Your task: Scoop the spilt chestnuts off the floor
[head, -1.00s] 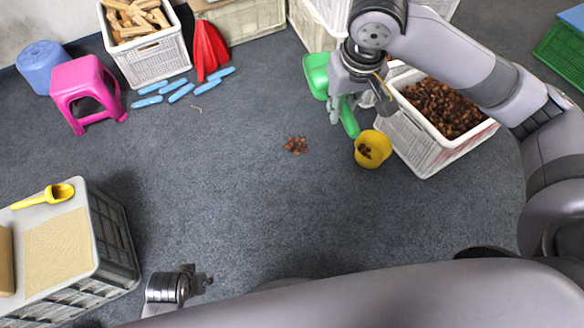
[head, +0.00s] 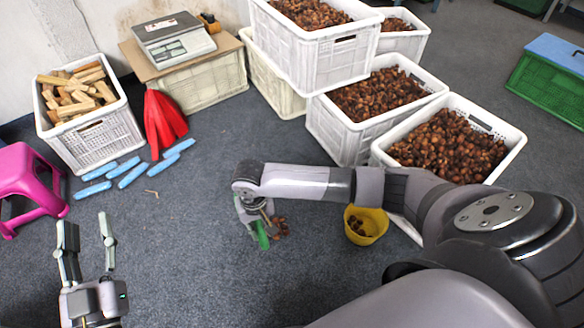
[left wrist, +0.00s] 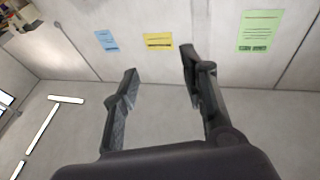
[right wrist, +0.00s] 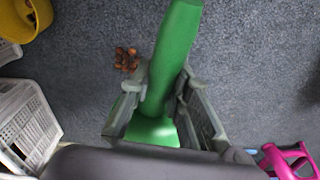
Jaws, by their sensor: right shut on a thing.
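The spilt chestnuts (head: 281,228) lie in a small cluster on the grey carpet. They also show in the right wrist view (right wrist: 126,59), left of the green scoop (right wrist: 175,55). My right gripper (head: 256,222) is shut on this scoop, close beside the chestnuts. In the head view only part of the scoop (head: 262,236) shows; my wrist hides the rest. I cannot tell whether it touches the floor. A yellow bucket (head: 365,224) with some chestnuts inside stands right of the cluster. My left gripper (head: 87,230) is open and empty, at the lower left; its fingers show in the left wrist view (left wrist: 160,95).
White crates full of chestnuts (head: 345,143) stand behind my right arm. Blue objects (head: 133,177) and a red object (head: 163,125) lie at the left, near a crate of wood blocks (head: 95,145) and a pink stool (head: 35,190). The carpet between my grippers is clear.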

